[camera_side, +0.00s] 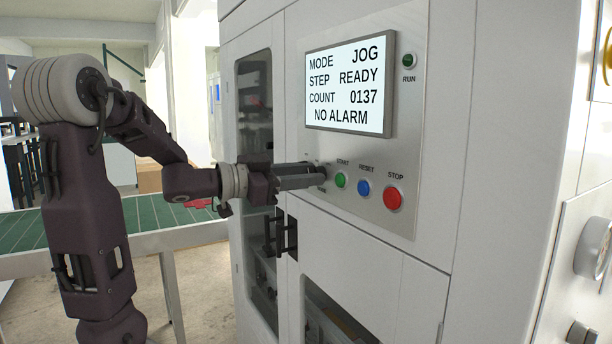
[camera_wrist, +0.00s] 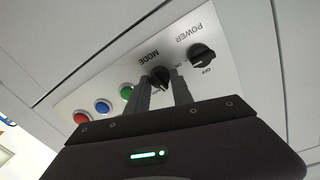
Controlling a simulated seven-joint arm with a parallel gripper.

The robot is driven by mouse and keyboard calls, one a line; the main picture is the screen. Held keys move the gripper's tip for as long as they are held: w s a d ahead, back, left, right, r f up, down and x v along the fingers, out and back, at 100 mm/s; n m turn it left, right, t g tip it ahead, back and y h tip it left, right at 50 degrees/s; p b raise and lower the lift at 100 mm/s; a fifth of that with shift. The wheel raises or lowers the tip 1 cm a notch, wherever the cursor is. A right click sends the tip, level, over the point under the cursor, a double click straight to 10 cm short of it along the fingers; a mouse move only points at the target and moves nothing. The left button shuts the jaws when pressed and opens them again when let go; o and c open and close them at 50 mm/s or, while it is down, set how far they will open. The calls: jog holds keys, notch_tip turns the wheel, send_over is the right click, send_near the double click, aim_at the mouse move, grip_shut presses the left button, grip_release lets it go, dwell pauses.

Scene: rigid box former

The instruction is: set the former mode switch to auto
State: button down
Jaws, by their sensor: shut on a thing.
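The mode switch (camera_wrist: 160,75) is a black rotary knob beside the MODE label in the wrist view. My gripper (camera_wrist: 156,83) has one finger on each side of the knob and is shut on it. In the side view my gripper (camera_side: 316,176) reaches the panel from the left and hides most of the switch and its lettering. The screen (camera_side: 349,82) reads MODE JOG, STEP READY, COUNT 0137 and NO ALARM. The knob's exact pointer position is too small to tell.
The power knob (camera_wrist: 202,55) is close to the mode switch. The green START (camera_side: 341,180), blue RESET (camera_side: 364,187) and red STOP (camera_side: 392,198) buttons line the panel to the right. A black door handle (camera_side: 283,236) is below my gripper. A green conveyor (camera_side: 150,212) stands behind my arm.

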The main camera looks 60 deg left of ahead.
jog(key=m, duration=1)
jog(key=shift+d+m+y, duration=0.1)
jog(key=shift+m+y, duration=0.2)
dwell(0.4)
jog(key=c, duration=1.1)
grip_release()
jog(key=s, duration=0.7)
jog(key=shift+r, duration=0.2)
